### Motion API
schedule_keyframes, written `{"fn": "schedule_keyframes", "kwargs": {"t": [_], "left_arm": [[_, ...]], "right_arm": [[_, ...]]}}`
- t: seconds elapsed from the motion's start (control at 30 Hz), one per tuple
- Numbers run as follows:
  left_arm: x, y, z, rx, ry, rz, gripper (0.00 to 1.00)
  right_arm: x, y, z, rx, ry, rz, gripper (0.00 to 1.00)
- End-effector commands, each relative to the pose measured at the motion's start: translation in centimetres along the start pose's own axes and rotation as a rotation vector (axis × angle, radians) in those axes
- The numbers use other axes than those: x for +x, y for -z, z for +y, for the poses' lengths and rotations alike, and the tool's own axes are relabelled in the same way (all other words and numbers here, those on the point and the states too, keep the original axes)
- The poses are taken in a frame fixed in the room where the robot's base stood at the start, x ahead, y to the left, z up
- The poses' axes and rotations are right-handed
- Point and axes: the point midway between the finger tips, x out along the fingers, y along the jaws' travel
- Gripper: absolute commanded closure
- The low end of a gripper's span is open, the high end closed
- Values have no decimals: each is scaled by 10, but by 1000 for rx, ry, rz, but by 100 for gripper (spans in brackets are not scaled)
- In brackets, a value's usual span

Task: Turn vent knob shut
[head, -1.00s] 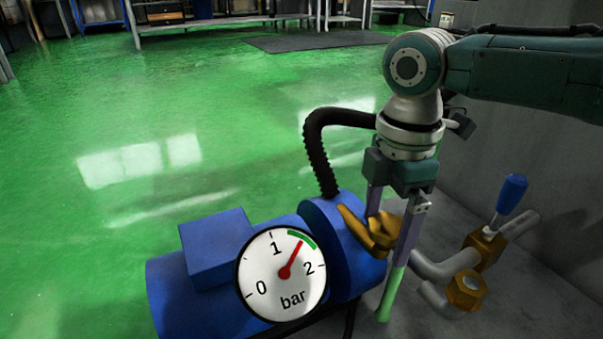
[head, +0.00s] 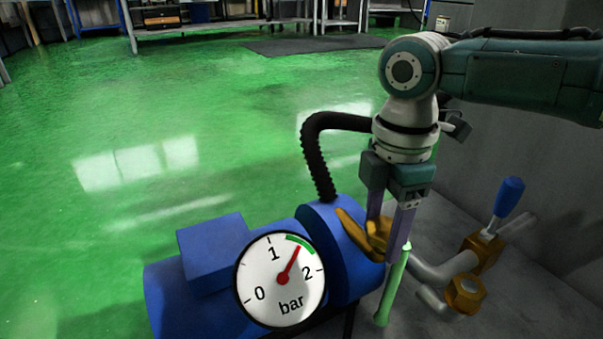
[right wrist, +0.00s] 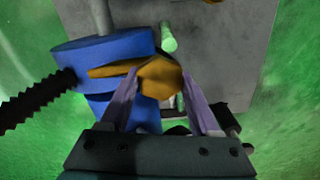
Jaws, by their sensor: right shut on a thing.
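The brass-coloured vent knob (head: 376,244) is at the right end of a blue pump body (head: 338,262), with a long brass arm reaching up and left from it. It also shows in the right wrist view (right wrist: 159,80), where its faceted head lies between my fingers. My right gripper (head: 388,238) points down and is shut on the knob; the fingers hide part of it. A round gauge (head: 279,302) in front of the pump reads between 1 and 2 bar, with its red needle near the green arc. My left gripper is not in view.
A black ribbed hose (head: 315,150) arches up beside the pump. A pale green rod (head: 392,287) stands just below my fingers. At right are a blue-handled valve lever (head: 508,198), a brass fitting (head: 465,294) and grey pipes (head: 447,267). The green floor at left is clear.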

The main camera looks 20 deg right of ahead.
Motion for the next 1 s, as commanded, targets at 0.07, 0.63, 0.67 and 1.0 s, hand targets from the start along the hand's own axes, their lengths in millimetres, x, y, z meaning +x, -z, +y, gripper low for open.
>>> {"fn": "schedule_keyframes", "kwargs": {"t": [0.07, 0.63, 0.67, 1.0], "left_arm": [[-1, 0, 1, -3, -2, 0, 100], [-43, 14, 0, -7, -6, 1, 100], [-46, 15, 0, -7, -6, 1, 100], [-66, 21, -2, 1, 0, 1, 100]], "right_arm": [[0, 0, 0, 3, 1, -1, 92], [-5, 0, 0, 310, 5, 0, 92], [-4, 1, 0, 337, 6, 1, 92], [-2, 0, 1, 662, 5, 0, 92]]}}
